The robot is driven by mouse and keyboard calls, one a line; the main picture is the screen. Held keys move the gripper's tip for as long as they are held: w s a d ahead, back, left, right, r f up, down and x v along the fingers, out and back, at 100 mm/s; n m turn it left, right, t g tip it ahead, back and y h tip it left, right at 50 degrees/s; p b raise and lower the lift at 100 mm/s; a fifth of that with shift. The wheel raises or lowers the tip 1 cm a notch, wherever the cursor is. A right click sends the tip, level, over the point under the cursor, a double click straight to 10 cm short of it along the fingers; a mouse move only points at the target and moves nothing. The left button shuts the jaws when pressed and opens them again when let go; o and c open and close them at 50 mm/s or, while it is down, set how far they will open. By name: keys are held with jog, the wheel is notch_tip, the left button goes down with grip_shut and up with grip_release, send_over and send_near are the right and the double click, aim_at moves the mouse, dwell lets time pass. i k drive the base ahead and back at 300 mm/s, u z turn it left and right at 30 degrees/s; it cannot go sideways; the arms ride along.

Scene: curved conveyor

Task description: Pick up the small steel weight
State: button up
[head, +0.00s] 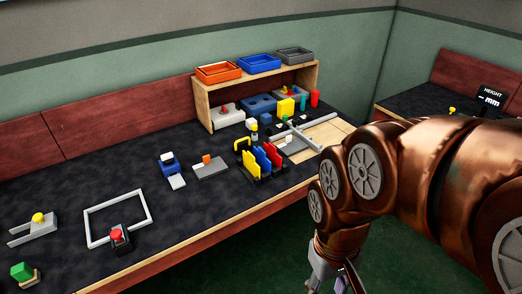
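I cannot make out the small steel weight for certain. Several small pale and dark pieces stand on the dark bench (110,165) near the wooden shelf, too small to tell apart. My copper-coloured arm comes in from the right and bends down in front of the bench. My gripper (334,281) is at the bottom edge, pointing down off the bench's front side. Its fingertips are cut off by the frame, so whether it is open or holds anything does not show.
A wooden shelf (205,105) carries an orange tray (218,73), a blue tray (259,63) and a grey tray (294,55). A rack with yellow, blue and red plates (262,157) stands near the front edge. A white frame (87,228) lies left. The bench's middle left is clear.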

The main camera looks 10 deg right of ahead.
aim_at(237, 150)
jog(key=z, duration=0.4)
jog(key=k, duration=1)
jog(key=z, duration=0.7)
jog(key=i, duration=1.4)
jog(key=u, duration=0.75)
jog(key=i, duration=0.9)
jog(key=u, duration=1.4)
jog(key=i, duration=0.4)
jog(key=u, duration=0.35)
